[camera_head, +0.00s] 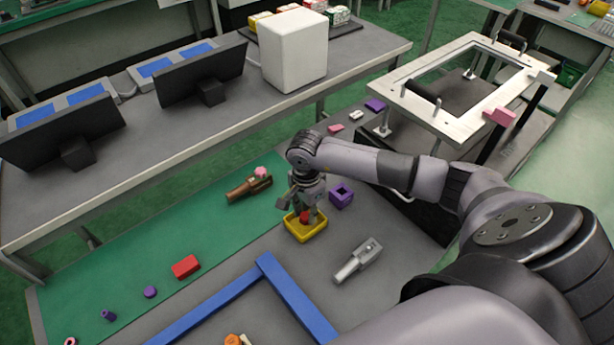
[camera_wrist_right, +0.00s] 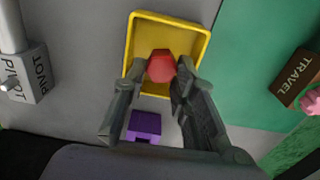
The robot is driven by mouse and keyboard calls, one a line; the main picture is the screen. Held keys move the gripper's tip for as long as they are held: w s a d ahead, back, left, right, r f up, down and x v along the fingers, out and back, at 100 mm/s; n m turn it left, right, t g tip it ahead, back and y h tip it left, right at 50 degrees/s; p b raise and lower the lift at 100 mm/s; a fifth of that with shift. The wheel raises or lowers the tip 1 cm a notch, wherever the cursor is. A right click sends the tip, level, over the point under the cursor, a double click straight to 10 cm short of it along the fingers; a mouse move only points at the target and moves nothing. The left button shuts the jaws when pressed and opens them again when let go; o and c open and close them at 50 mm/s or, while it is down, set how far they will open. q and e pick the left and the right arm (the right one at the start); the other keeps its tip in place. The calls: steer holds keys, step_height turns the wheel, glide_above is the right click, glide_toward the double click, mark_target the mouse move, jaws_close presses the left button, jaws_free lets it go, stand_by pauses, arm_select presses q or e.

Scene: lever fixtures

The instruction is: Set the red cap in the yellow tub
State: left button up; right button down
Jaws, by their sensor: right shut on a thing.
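The red cap (camera_head: 305,217) is between the fingers of my right gripper (camera_head: 307,212), which is shut on it. The yellow tub (camera_head: 293,233) is a shallow square tray on the grey table, directly below. In the right wrist view the red cap (camera_wrist_right: 161,66) shows between the fingertips of the right gripper (camera_wrist_right: 162,70), over the inside of the yellow tub (camera_wrist_right: 207,50). I cannot tell whether the cap touches the tub's floor. My left gripper is not in view.
A purple square block with a hole (camera_head: 341,195) stands just beside the tub. A grey pivot fixture (camera_head: 358,262) lies to the right, a brown travel fixture (camera_head: 249,188) to the left. A blue frame (camera_head: 262,283) and a red block (camera_head: 186,267) lie nearer.

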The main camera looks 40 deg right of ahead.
mark_target(307, 214)
steer(key=shift+f, duration=1)
steer(key=shift+f, duration=0.2)
steer(key=c, duration=1.6)
jaws_free()
steer(key=shift+r, duration=0.1)
step_height(307, 214, up, 12)
steer(key=shift+w+r, duration=0.1)
steer(key=shift+r, duration=0.05)
